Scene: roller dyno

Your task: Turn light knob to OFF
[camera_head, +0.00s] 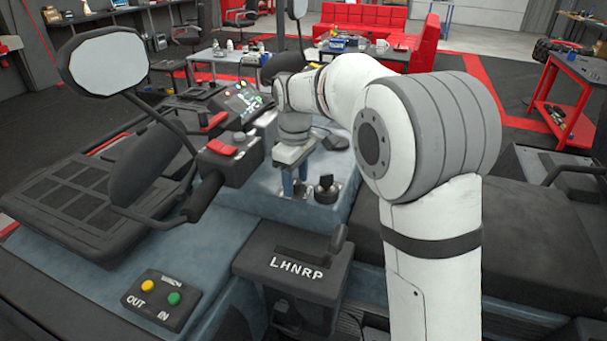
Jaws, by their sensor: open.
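A black knob (326,190) on a small metal plate stands on the blue-grey console, just right of my gripper. I cannot read any label by it, nor tell its setting or whether it is the light knob. My gripper (295,190) points down with its two fingers apart, close above or at the console surface. The fingers and a pale plate around their tips hide what lies between them; I cannot tell whether they touch anything.
A gear lever box (292,262) marked LHNRP stands in front. An OUT/IN button box (161,299) is at lower left. A handlebar grip (203,197), a mirror (108,62) and a red-switch panel (229,158) stand left of my gripper. A black seat (540,240) is at right.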

